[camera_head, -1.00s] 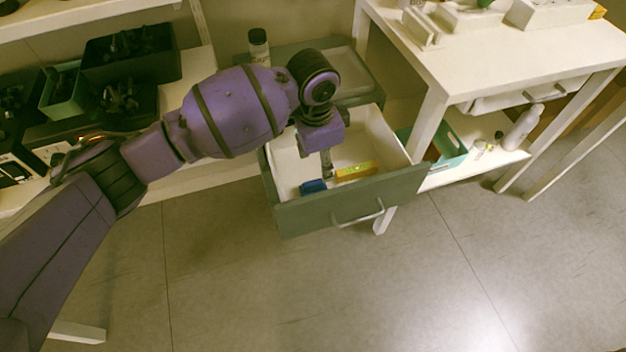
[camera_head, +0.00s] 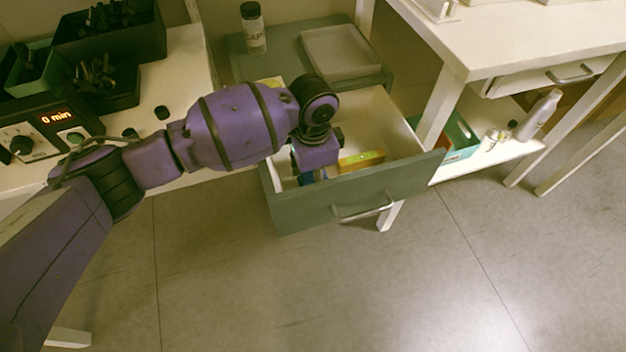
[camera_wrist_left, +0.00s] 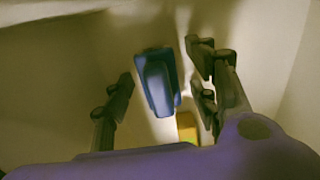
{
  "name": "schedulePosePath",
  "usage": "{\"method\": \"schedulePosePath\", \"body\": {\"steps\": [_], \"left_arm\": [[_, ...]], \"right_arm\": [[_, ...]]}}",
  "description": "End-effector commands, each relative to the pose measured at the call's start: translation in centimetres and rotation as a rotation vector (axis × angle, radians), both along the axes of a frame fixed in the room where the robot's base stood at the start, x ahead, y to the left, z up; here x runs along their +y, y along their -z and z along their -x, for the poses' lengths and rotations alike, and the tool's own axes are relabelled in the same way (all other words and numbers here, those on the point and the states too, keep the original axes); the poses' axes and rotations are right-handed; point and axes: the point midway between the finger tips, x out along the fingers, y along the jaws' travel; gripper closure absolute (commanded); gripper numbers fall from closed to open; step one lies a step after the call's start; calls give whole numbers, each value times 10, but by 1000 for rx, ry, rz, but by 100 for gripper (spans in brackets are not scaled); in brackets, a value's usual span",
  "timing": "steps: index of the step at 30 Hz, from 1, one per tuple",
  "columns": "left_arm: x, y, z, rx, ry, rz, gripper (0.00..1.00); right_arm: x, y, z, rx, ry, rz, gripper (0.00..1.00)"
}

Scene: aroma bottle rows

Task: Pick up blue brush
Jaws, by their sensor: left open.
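The blue brush (camera_wrist_left: 158,80) lies in the open drawer. In the left wrist view it sits between the two fingers of my left gripper (camera_wrist_left: 162,98), which are apart and not seen touching it. In the head view only a small blue part of the brush (camera_head: 305,180) shows beside my left gripper (camera_head: 318,172), whose fingers are mostly hidden by its wrist. The green-fronted drawer (camera_head: 350,194) is pulled out, and my left gripper reaches down into it. My right gripper is not in view.
A yellow-orange box (camera_head: 362,160) lies in the drawer, right of the gripper; its end also shows in the left wrist view (camera_wrist_left: 187,127). The drawer walls stand close around the gripper. A bottle (camera_head: 253,30) and a tray (camera_head: 342,52) are on the cabinet top behind.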

Motion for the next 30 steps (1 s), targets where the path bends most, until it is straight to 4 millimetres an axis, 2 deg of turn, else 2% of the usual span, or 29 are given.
{"method": "schedulePosePath", "body": {"steps": [6, 15, 18, 25, 30], "left_arm": [[0, -1, -1, -2, 0, 0, 48], [0, 0, 0, -1, 1, 1, 88], [0, -1, 0, -1, 1, 1, 97], [0, -3, -1, -3, 1, 1, 97], [-1, -29, -1, -5, 1, 2, 97]], "right_arm": [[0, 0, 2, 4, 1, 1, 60], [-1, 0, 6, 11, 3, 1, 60], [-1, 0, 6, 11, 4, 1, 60], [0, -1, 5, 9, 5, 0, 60], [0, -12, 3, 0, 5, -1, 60]]}}
